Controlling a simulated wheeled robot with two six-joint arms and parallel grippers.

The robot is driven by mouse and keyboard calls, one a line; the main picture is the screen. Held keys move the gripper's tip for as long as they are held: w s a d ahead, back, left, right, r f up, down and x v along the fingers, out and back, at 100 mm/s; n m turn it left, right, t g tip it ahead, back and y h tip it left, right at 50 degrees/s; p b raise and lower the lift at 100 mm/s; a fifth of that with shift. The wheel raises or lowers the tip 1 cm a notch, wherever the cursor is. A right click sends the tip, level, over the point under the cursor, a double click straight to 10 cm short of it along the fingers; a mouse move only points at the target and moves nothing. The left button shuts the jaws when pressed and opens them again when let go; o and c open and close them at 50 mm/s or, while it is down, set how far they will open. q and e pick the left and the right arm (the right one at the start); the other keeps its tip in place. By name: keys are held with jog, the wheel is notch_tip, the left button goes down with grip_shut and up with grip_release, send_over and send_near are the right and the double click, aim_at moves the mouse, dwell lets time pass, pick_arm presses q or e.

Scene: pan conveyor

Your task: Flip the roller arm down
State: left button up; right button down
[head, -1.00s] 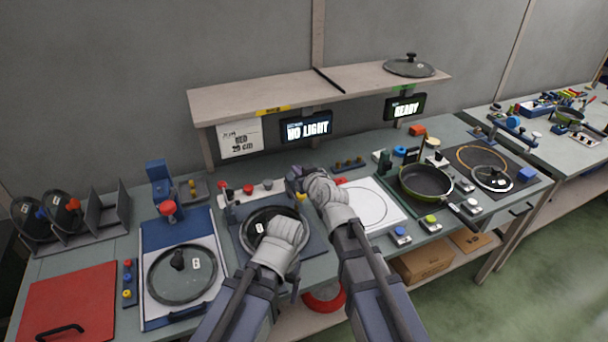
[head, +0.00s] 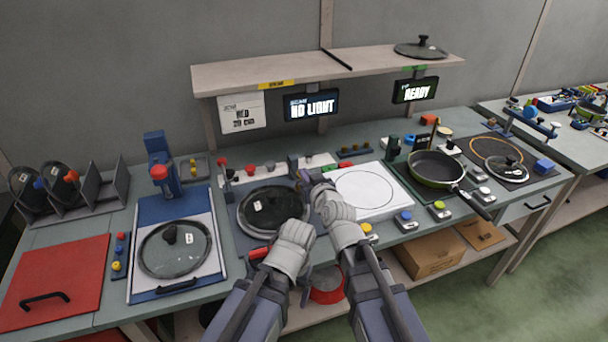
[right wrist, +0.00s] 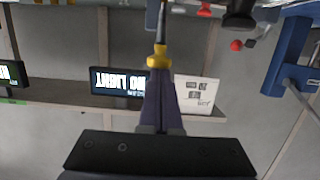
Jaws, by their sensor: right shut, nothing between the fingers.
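My right gripper (head: 302,182) is shut and empty at the back right of the middle station, beside a dark blue upright post (head: 294,166). In the right wrist view its fingers (right wrist: 160,88) are together, with a yellow piece (right wrist: 159,56) on a thin grey rod just past the tips. This may be the roller arm; whether it touches the fingers I cannot tell. A dark round pan or lid (head: 262,207) with a white label lies on the middle station. My left gripper (head: 262,262) is at that station's front edge near a red piece; its fingers are too hidden to read.
A white strip (head: 262,170) with red knobs runs behind the middle station. A glass lid (head: 176,250) lies on the blue-and-white station at left. A white plate (head: 368,190) and a green pan (head: 436,168) stand right. A shelf (head: 270,76) with screens hangs above.

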pick_arm(q)
jog(key=shift+s+f+b, duration=0.2)
jog(key=shift+f+b, duration=0.2)
jog(key=shift+f, duration=0.25)
pick_arm(e)
jog(key=shift+s+d+f, duration=0.1)
jog(key=shift+s+f, duration=0.5)
jog(key=shift+f, duration=0.25)
pick_arm(q)
jog(key=shift+w+d, duration=0.1)
jog(key=shift+d, duration=0.05)
pick_arm(e)
jog(key=shift+w+d+f, duration=0.1)
jog(key=shift+w+d, duration=0.05)
jog(key=shift+w, duration=0.05)
